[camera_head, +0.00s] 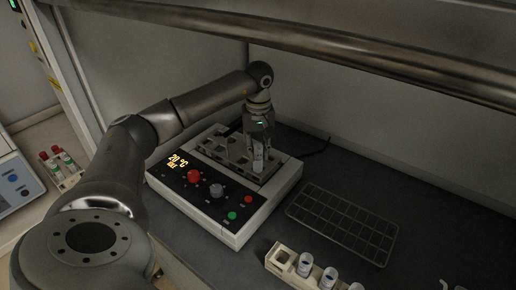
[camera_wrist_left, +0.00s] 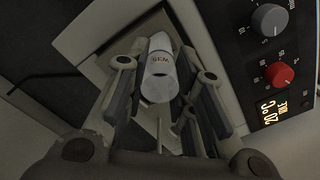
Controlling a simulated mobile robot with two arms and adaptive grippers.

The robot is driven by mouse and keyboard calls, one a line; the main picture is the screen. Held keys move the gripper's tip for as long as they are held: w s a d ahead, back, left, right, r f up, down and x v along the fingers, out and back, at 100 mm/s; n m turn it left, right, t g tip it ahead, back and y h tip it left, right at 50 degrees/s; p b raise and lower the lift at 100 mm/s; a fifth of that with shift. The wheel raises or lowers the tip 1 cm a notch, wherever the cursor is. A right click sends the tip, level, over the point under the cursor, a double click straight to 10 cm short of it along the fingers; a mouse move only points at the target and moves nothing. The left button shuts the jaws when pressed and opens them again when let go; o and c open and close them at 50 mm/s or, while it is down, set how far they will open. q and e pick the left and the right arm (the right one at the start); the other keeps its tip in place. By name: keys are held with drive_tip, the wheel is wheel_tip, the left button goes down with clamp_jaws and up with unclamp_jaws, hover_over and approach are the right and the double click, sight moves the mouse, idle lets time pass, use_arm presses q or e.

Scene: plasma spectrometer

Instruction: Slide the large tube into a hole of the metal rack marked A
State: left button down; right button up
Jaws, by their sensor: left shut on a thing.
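My left gripper (camera_head: 260,145) reaches down over the back right part of a white heating device. It is shut on a large tube (camera_wrist_left: 160,78), whose pale body has a band with dark lettering. In the head view the tube is mostly hidden between the fingers. Below and left of the gripper, a metal rack with holes (camera_head: 213,149) sits in the top of the device. No letter A is legible on it. I cannot tell whether the tube's lower end is inside a hole. My right gripper does not show.
The device's front panel (camera_head: 205,192) has knobs, buttons and a lit 20°C display. A dark wire grid (camera_head: 342,222) lies to its right. A pale rack (camera_head: 285,258) with white-capped tubes stands at the front. Another tube rack (camera_head: 66,180) is at far left. A metal bar (camera_head: 330,47) crosses above.

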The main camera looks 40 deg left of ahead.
use_arm(q)
drive_tip(key=shift+f, duration=0.1)
drive_tip(key=shift+f+b, duration=0.75)
drive_tip(key=shift+f, duration=0.35)
drive_tip(key=c, duration=1.1)
unclamp_jaws()
drive_tip(key=shift+c, duration=0.2)
wheel_tip(320, 180, up, 12)
